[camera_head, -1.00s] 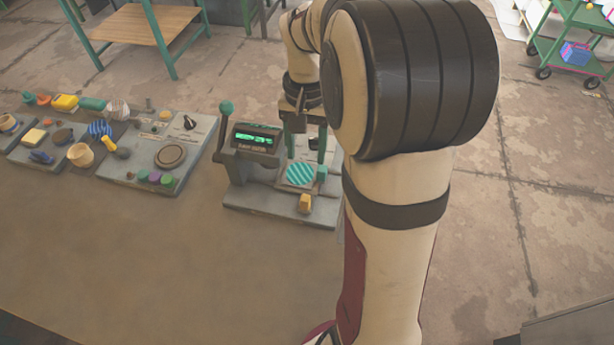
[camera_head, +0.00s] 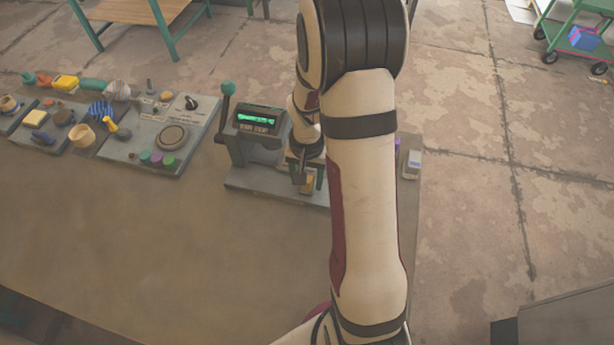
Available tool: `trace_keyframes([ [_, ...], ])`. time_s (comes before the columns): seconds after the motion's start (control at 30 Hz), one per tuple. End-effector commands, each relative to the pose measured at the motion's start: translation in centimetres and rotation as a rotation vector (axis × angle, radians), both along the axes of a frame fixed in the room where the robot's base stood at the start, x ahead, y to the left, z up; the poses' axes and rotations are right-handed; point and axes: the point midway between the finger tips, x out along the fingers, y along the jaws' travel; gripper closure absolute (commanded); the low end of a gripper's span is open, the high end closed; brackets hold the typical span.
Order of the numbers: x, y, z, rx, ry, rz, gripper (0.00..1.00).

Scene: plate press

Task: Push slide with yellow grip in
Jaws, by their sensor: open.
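The plate press (camera_head: 258,150) stands on the bench with a lit green display and a lever with a teal knob (camera_head: 229,88) at its left. The yellow grip (camera_head: 307,187) shows partly at the front of the press base. My gripper (camera_head: 308,182) is open and low over the press front, with its fingers around or just above the grip. I cannot tell whether they touch it. The slide and its striped plate are hidden behind my gripper and arm.
Left of the press is a grey panel (camera_head: 140,150) with a round dial and coloured buttons. A small grey-white object (camera_head: 412,164) is right of my arm. The bench front is clear.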

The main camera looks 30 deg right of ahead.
Motion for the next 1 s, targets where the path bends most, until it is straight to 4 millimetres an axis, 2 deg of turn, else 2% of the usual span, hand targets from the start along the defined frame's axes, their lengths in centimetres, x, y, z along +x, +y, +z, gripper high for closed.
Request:
trace_keyframes([
  [0.1, 0.01, -0.01, 0.02, 0.0, 0.0, 0.0, 0.43],
  [0.4, 0.01, -0.01, 0.05, 0.0, 0.0, 0.001, 0.96],
  [0.43, 0.01, -0.01, 0.05, 0.0, 0.0, 0.001, 1.0],
  [1.0, 0.03, -0.01, 0.08, 0.0, 0.0, 0.001, 1.0],
])
